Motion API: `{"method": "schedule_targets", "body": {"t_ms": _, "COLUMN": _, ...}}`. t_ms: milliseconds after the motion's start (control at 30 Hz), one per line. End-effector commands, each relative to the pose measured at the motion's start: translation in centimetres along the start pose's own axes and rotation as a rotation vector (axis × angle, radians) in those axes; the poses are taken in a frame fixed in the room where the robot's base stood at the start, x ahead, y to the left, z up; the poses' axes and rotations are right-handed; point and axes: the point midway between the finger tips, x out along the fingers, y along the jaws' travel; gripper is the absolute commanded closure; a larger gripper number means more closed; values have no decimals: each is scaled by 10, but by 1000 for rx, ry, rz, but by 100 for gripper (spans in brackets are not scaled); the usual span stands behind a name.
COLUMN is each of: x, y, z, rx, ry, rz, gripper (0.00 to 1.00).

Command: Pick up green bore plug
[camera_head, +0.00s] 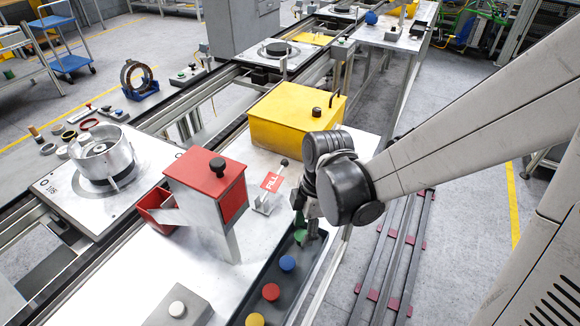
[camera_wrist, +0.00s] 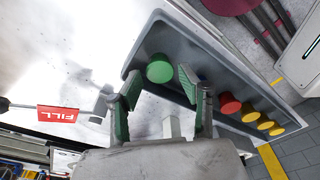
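The green bore plug (camera_wrist: 160,68) is a round green cap in the grey tray (camera_wrist: 150,30), near one end. In the wrist view my gripper (camera_wrist: 158,79) is open, with one green-padded finger on either side of the plug's near edge. No clear contact shows, and I cannot tell the remaining height gap. In the head view my gripper (camera_head: 305,226) points down over the tray's far end and partly covers the green plug (camera_head: 300,236).
Blue (camera_head: 287,263), red (camera_head: 271,292) and yellow (camera_head: 255,320) plugs line the tray. A red box (camera_head: 205,170), a yellow box (camera_head: 295,113) and a red FILL sign (camera_head: 272,181) stand close by. Bare bench (camera_head: 190,255) lies left of the tray.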

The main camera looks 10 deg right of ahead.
Motion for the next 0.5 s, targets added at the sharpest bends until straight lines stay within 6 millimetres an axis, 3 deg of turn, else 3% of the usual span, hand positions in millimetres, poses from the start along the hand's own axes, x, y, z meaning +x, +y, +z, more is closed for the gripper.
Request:
{"method": "schedule_targets", "body": {"t_ms": 200, "x": 22, "y": 1, "z": 0, "rx": 1, "ry": 0, "rz": 0, "gripper": 62}}
{"method": "schedule_targets", "body": {"t_ms": 500, "x": 28, "y": 0, "z": 0, "rx": 1, "ry": 0, "rz": 0, "gripper": 62}}
